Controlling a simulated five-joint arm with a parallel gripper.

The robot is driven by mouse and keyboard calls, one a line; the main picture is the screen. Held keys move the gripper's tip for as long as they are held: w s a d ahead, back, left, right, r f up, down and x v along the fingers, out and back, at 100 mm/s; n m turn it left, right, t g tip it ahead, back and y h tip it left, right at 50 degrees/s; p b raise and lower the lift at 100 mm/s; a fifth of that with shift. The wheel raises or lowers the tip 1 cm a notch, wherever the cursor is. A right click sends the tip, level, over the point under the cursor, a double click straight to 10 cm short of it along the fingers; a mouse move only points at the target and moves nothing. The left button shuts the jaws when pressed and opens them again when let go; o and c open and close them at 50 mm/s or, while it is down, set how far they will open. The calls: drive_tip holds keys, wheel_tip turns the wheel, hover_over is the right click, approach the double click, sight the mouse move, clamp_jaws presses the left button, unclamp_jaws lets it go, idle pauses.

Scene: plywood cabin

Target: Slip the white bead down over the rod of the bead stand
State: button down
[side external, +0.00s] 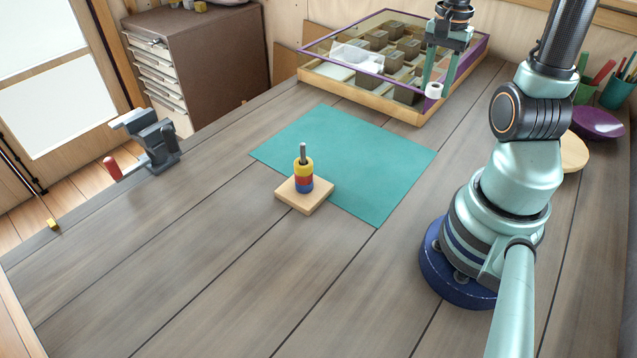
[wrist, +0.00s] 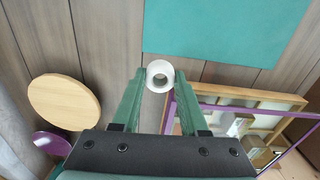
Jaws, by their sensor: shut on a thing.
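The white bead (wrist: 160,76) is a short ring with a hole through its middle. My gripper (wrist: 159,80) is shut on it, with one fingertip on each side in the wrist view. In the side view my gripper (side external: 436,88) holds the bead (side external: 433,90) in front of the compartment tray, well to the right of the stand. The bead stand is a square wooden base (side external: 304,196) with an upright metal rod (side external: 303,152). Yellow, red and blue beads (side external: 303,176) are stacked on the rod, and its top end is bare. The stand is outside the wrist view.
A teal mat (side external: 345,150) lies between the stand and the tray; it also shows in the wrist view (wrist: 215,30). The wooden tray (side external: 350,92) has compartments and a purple-edged lid. A vise (side external: 150,140) is at the table's left edge. A round wooden disc (wrist: 64,101) lies at right.

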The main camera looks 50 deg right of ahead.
drive_tip(key=w+a+r+n, duration=0.45)
drive_tip(key=w+a, duration=0.55)
drive_tip(key=a, duration=0.3)
drive_tip(key=w+a+n, duration=0.1)
drive_tip(key=a, duration=0.4)
drive_tip(key=w+a+n, duration=0.1)
drive_tip(key=a+n, duration=0.1)
drive_tip(key=a, duration=0.3)
drive_tip(key=w+a+f+n, duration=0.1)
drive_tip(key=a, duration=0.4)
drive_tip(key=shift+n, duration=0.25)
drive_tip(key=shift+a+f, duration=0.1)
drive_tip(key=shift+a, duration=0.05)
drive_tip(key=shift+f, duration=3.75)
drive_tip(key=shift+c, duration=1.8)
unclamp_jaws()
